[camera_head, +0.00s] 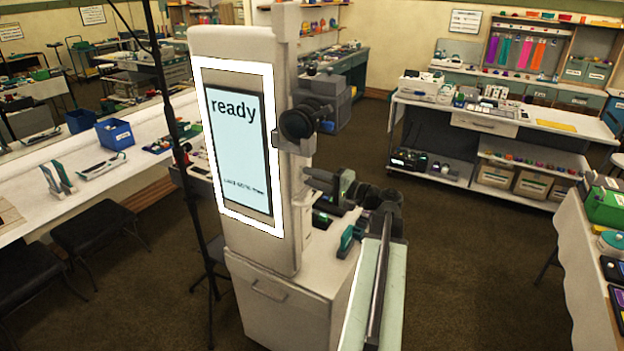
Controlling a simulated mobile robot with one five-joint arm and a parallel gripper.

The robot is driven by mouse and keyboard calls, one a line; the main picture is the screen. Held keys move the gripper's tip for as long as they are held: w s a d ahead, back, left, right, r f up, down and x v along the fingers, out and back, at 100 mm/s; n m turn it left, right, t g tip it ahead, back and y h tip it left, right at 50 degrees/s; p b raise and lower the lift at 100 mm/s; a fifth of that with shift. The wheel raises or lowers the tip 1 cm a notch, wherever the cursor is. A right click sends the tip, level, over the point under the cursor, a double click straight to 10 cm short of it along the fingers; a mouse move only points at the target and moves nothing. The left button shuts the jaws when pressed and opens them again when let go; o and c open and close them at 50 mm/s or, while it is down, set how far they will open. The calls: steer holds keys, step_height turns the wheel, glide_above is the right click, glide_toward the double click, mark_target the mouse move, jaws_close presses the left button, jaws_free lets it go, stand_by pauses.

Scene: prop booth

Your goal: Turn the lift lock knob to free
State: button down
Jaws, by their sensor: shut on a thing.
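The booth machine (240,50) stands in the middle, a pale column with a lit screen (238,150) that reads "ready" above a smaller line too blurred to read surely. A dark camera-like unit (325,100) with a round black front sits on the column's right side. My gripper (318,180) reaches in from the right, below that unit, with its tips against the column's right side. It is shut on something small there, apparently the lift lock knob. The knob itself is hidden by the gripper, so its setting cannot be read.
Below my gripper, the white cabinet top (310,262) carries a teal-handled item (347,238). A thin black stand (180,150) rises left of the machine. White tables stand at left, and a loaded table (585,255) at right. The floor between is open.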

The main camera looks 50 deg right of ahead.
steer(key=shift+n, duration=2.2)
steer(key=c, duration=1.1)
jaws_free()
steer(key=v, duration=0.8)
